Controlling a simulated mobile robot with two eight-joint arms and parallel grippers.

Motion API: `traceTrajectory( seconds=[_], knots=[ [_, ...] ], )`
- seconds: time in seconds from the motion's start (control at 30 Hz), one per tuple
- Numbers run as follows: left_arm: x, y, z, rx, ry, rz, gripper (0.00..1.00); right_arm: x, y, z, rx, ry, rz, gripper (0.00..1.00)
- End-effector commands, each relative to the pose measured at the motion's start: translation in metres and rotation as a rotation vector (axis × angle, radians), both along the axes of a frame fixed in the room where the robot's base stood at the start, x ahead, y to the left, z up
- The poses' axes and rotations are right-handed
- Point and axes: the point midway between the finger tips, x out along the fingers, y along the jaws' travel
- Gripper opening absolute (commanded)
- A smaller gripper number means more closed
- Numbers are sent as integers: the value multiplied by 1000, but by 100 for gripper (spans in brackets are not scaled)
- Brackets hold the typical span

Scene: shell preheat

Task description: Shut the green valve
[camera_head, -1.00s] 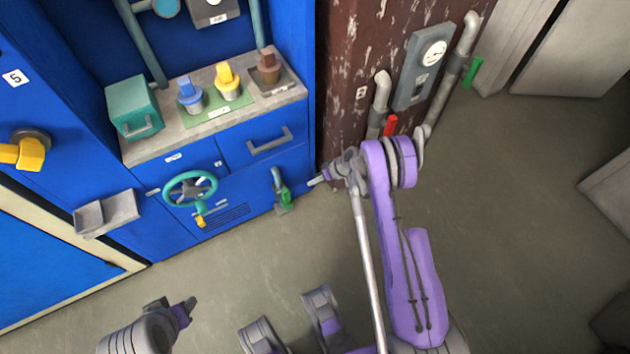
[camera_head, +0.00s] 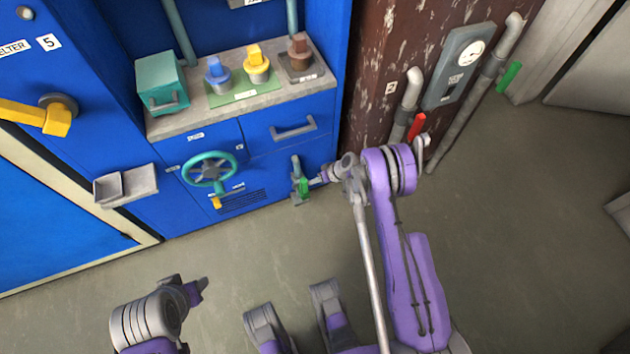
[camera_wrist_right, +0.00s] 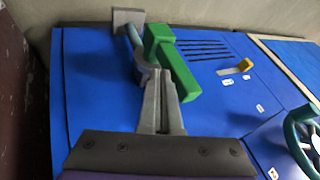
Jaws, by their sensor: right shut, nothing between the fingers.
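A valve with a green handle (camera_head: 303,187) sits low at the right end of the blue cabinet's front. In the right wrist view the green handle (camera_wrist_right: 172,65) slants down from a block on a grey pipe. My right gripper (camera_wrist_right: 160,85) is shut and empty, its fingertips close beside the handle's left side; I cannot tell whether they touch. In the head view the right gripper (camera_head: 317,181) reaches the valve from the right. My left gripper (camera_head: 197,288) is low at the left, away from the valve; its jaw opening is unclear.
A teal handwheel (camera_head: 209,169) and a small yellow lever (camera_head: 216,202) are left of the valve. A red lever (camera_head: 417,126) and another green lever (camera_head: 508,77) are on pipes at the right. The floor (camera_head: 250,255) in front of the cabinet is clear.

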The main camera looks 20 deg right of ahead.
Motion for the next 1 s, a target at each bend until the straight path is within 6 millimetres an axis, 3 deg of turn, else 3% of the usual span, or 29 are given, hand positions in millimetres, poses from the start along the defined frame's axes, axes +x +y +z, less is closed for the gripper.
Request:
traceTrajectory(
  seconds=[0.67, 1.0],
  knots=[
    [1, 0, -6, 0, 2, 0, 50, -1, 12, 4, -119, 1, 3, 0],
    [2, 0, -22, 0, 7, 0, 50, -1, 37, 6, -348, -1, 9, 0]
  ],
)
